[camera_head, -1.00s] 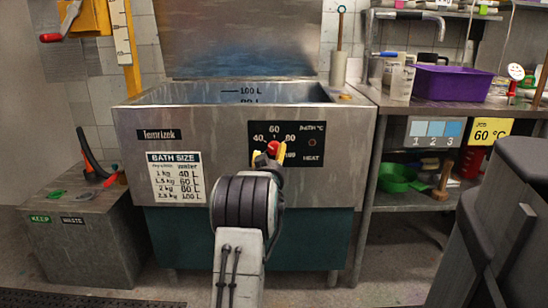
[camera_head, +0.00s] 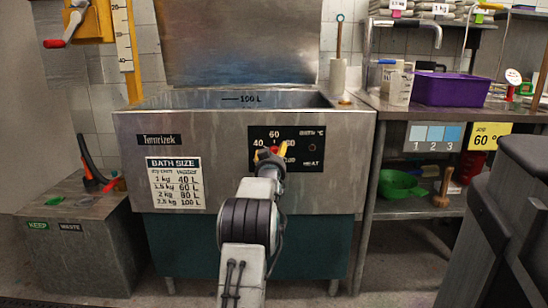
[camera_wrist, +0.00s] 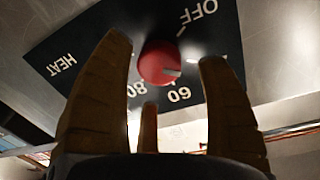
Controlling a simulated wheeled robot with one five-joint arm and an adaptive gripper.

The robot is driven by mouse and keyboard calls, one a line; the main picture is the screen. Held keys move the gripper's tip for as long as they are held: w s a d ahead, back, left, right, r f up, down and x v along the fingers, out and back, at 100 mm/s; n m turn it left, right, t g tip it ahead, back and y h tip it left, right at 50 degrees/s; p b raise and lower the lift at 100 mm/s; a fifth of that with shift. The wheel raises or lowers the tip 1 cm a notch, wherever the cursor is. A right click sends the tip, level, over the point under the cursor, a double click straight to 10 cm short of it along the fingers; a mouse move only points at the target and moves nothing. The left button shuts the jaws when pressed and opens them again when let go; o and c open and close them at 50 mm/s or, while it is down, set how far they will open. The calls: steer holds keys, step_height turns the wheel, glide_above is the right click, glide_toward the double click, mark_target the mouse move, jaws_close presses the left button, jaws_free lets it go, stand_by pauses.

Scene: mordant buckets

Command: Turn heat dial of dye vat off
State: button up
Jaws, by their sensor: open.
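The dye vat (camera_head: 230,190) is a steel tub on a teal base, seen in the head view. Its black heat panel (camera_head: 312,140) carries 40, 60, 80 and HEAT. The red heat dial (camera_wrist: 160,62) shows whole in the wrist view, with a white mark toward its lower right, on the side of the 60; OFF is at the upper right. In the head view the dial (camera_head: 274,149) is mostly hidden by my gripper (camera_head: 271,153). My gripper (camera_wrist: 165,52) is open in the wrist view, fingers on either side of the dial, with gaps between them and it.
A bath size chart (camera_head: 175,183) is on the vat's left front. A grey bin (camera_head: 85,240) stands left. Floor in front shows free room.

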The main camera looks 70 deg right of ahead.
steer(key=shift+x, duration=1.05)
steer(key=shift+c, duration=0.3)
steer(key=shift+r, duration=0.1)
steer(key=c, duration=1.2)
steer(key=shift+o, duration=0.2)
